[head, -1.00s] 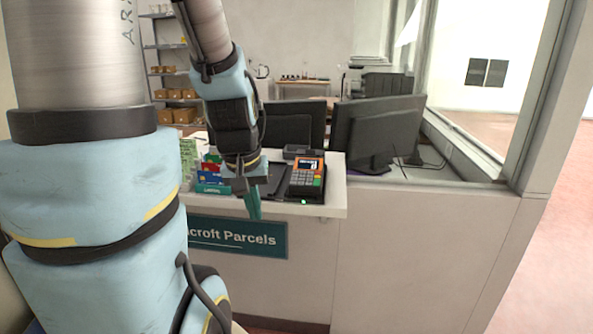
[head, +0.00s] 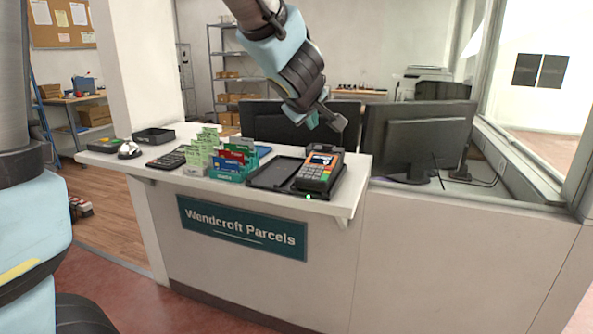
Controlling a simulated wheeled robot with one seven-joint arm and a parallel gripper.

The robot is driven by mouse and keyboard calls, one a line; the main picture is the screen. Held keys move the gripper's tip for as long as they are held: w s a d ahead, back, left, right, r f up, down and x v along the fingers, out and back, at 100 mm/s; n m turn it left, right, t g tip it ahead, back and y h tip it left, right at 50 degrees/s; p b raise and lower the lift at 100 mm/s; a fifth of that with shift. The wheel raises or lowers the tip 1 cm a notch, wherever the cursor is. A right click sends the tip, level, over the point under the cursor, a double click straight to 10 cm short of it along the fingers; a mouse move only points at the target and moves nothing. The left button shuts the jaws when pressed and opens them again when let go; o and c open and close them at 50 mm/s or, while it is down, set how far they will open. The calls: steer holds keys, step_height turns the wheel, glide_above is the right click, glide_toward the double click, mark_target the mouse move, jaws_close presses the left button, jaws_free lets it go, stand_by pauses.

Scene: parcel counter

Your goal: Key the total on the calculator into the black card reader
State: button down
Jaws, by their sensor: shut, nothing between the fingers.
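A card reader (head: 318,172) with a dark body, orange trim, a lit screen and grey keys lies on the right end of the counter in the head view. Its screen text is too small to read. A dark keypad device (head: 167,159), which looks like the calculator, lies flat on the left part of the counter. I cannot read any total on it. My gripper (head: 312,122) is shut and empty, with teal fingers. It hangs above and behind the card reader, in front of the monitors, apart from the counter.
Green and coloured cards in a rack (head: 228,162) stand mid-counter, beside a black tray (head: 273,172). A bell (head: 129,150), a black box (head: 153,136) and a dark device (head: 103,145) sit at the left end. Monitors (head: 417,137) stand behind the counter.

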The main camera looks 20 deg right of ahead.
steer(key=shift+a, duration=0.1)
steer(key=shift+f, duration=0.1)
steer(key=b, duration=0.8)
glide_above(311, 170)
steer(key=f, duration=0.7)
steer(key=shift+s+f, duration=0.1)
steer(key=shift+s, duration=0.3)
steer(key=shift+w+f+b, duration=0.15)
steer(key=shift+f+b, duration=0.15)
steer(key=shift+f, duration=0.3)
stand_by(0.5)
steer(key=shift+f, duration=0.4)
